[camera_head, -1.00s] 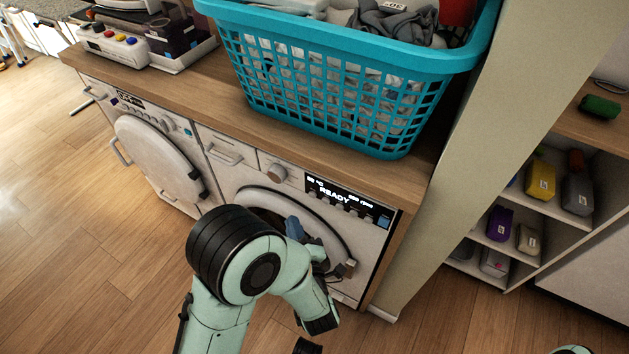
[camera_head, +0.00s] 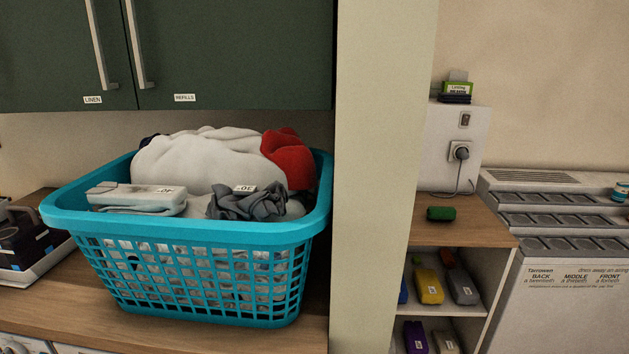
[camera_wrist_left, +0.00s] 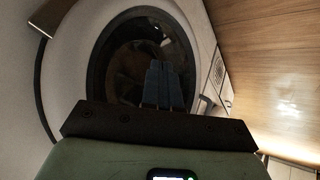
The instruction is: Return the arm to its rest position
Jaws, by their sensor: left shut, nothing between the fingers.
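My left gripper (camera_wrist_left: 163,87) shows in the left wrist view. Its two blue-grey fingers are together with nothing between them. They point toward the dark round opening (camera_wrist_left: 125,65) in the pale front of a washing machine (camera_wrist_left: 75,75); the gap between them is hard to judge. Part of my own green wrist fills the bottom of that view. Neither arm shows in the head view now. My right gripper is in neither view.
A turquoise laundry basket (camera_head: 190,232) full of cloths stands on the wooden counter (camera_head: 165,335). Green cupboards (camera_head: 230,50) hang above. A pale upright panel (camera_head: 380,180) separates it from a shelf unit (camera_head: 462,309) with coloured packs. Wooden floor (camera_wrist_left: 265,70) shows in the wrist view.

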